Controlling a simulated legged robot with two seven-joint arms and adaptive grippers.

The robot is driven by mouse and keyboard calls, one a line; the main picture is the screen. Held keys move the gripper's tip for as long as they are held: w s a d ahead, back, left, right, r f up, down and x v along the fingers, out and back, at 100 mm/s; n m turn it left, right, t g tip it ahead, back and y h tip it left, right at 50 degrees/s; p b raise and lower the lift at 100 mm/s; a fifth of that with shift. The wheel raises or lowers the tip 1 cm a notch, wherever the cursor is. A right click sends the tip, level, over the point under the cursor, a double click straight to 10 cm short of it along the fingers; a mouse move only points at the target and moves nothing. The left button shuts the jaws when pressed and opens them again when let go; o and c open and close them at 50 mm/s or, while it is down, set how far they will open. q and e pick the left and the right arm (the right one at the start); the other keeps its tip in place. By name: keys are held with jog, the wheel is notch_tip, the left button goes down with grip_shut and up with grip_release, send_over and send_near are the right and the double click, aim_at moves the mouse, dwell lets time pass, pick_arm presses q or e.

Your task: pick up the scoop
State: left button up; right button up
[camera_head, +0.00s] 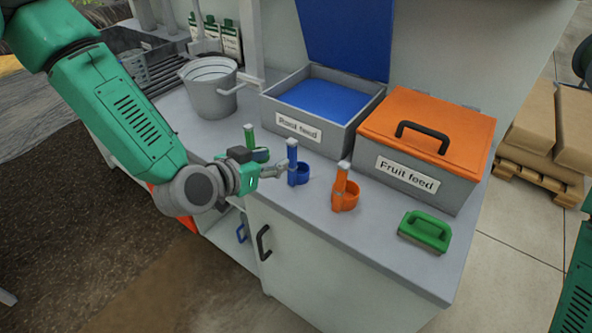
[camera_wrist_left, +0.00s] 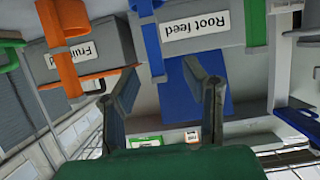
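Three scoops with upright handles stand in a row on the grey counter: a green one (camera_head: 252,140), a blue one (camera_head: 293,160) and an orange one (camera_head: 343,185). My left gripper (camera_head: 280,170) is just left of the blue scoop, low beside its handle. In the left wrist view, which is upside down, the two fingers (camera_wrist_left: 160,80) are spread apart, and the blue scoop (camera_wrist_left: 150,42) stands in front of the gap. The orange scoop (camera_wrist_left: 66,62) is to its left there. Whether a finger touches the blue scoop, I cannot tell. My right gripper is out of view.
Behind the scoops are the open "Root feed" bin (camera_head: 350,105) with blue contents and the closed "Fruit feed" bin (camera_head: 450,190) with an orange lid. A green-handled brush (camera_head: 425,232) lies at the right, a grey bucket (camera_head: 210,95) at the back left. Counter between the brush and orange scoop is clear.

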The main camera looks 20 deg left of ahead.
aim_at(289, 156)
pick_arm(q)
jog(key=w+d, duration=0.1)
jog(key=w+d+f, duration=0.1)
jog(key=shift+w+f, duration=0.1)
jog(key=shift+w, duration=0.3)
jog(key=x, duration=0.3)
jog(key=shift+w+f, duration=0.25)
jog(key=shift+f, duration=0.1)
jog(key=shift+w+f, duration=0.2)
jog(key=shift+w, duration=0.2)
jog(key=shift+d+r, duration=0.1)
jog(key=shift+d, duration=0.1)
grip_shut()
